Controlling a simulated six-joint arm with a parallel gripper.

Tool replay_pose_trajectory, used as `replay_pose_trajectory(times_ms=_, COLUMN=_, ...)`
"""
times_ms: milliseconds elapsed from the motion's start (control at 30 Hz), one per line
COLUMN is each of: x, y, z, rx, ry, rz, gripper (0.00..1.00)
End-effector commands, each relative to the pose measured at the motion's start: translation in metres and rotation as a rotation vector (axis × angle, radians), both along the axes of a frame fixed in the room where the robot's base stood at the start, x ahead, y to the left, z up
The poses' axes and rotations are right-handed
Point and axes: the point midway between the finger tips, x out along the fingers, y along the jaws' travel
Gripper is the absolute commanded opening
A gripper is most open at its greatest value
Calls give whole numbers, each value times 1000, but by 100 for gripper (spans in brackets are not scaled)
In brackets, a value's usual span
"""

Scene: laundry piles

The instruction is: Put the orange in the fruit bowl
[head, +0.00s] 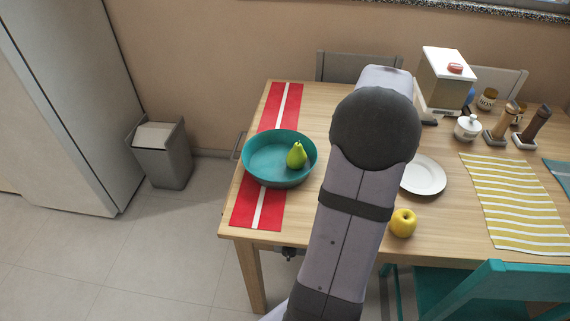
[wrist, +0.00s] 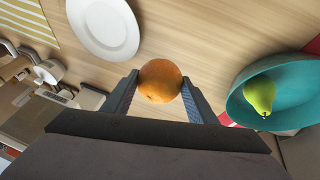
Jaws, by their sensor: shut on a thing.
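The orange (wrist: 160,81) is between the two fingers of my gripper (wrist: 160,88) in the wrist view, and the gripper is shut on it. The table top shows beyond it; its height above the table is hard to tell. The teal fruit bowl (wrist: 236,108) is to the right of the gripper in the wrist view, apart from it. In the head view the bowl (head: 250,172) stands on a red runner at the table's left end, with a green pear (head: 297,156) inside. The gripper and the orange are hidden behind my arm in the head view.
A yellow apple (head: 403,223) and a white plate (head: 424,175) are right of my arm. A white dispenser (head: 445,80), a sugar pot (head: 467,128) and mills stand at the back right. A striped yellow mat (head: 515,205) lies at the right. Teal and grey chairs stand around the table.

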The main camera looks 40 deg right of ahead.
Motion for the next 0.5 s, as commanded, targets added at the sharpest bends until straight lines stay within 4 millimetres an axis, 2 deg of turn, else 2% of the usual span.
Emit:
replay_pose_trajectory(times_ms=33, x=26, y=11, z=-7, rx=-5, ry=-3, rz=72, gripper=23)
replay_pose_trajectory(times_ms=200, x=94, y=55, z=-3, rx=-4, ry=-3, rz=303, gripper=23)
replay_pose_trajectory(times_ms=300, x=126, y=83, z=0, rx=-5, ry=-3, rz=427, gripper=23)
replay_pose_trajectory(times_ms=500, x=175, y=137, z=5, rx=-4, ry=-3, rz=641, gripper=23)
